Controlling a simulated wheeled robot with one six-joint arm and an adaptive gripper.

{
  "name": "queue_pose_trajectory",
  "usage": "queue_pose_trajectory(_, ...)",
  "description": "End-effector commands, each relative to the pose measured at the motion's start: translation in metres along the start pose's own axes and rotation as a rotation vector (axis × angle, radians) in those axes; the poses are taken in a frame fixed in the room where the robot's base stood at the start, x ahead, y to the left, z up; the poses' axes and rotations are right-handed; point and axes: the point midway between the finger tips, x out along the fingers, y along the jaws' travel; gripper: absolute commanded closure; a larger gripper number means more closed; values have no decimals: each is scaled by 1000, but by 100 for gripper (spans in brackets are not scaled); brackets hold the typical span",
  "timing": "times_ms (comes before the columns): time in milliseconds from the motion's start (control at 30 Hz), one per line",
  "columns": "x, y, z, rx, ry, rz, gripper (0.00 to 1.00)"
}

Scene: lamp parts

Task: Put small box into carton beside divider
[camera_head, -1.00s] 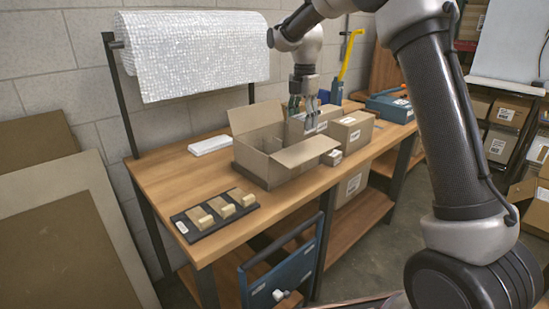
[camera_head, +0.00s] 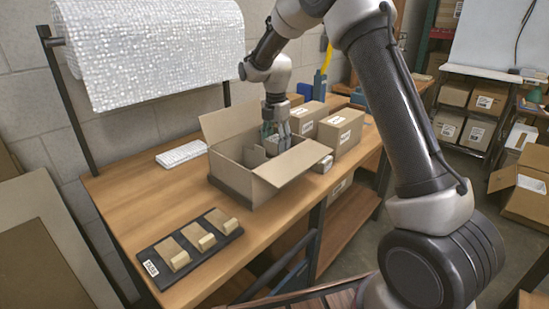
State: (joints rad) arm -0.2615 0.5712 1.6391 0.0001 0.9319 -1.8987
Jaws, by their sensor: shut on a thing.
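The open carton (camera_head: 231,178) stands on the workbench with its flaps spread. A tan upright panel inside, seemingly the divider (camera_head: 254,156), shows over the near rim. My gripper (camera_head: 275,138) points down over the far right part of the carton, shut on a small tan box (camera_head: 272,147). The held box is largely hidden by the fingers and carton flap, and I cannot tell whether it touches the carton floor or the divider.
Taller closed boxes (camera_head: 341,133) and a small pale box (camera_head: 322,165) stand right of the carton. A black tray (camera_head: 190,246) with tan blocks lies at the near left. A white pad (camera_head: 181,154) lies behind. The bench's left part (camera_head: 120,205) is mostly clear.

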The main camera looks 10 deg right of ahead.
Motion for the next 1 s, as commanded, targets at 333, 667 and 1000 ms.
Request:
queue_pose_trajectory(333, 37, 0, 0, 0, 0, -1, 69)
queue_pose_trajectory(667, 64, 0, 0, 0, 0, 1, 69)
queue_pose_trajectory(1000, 66, 0, 0, 0, 0, 0, 20)
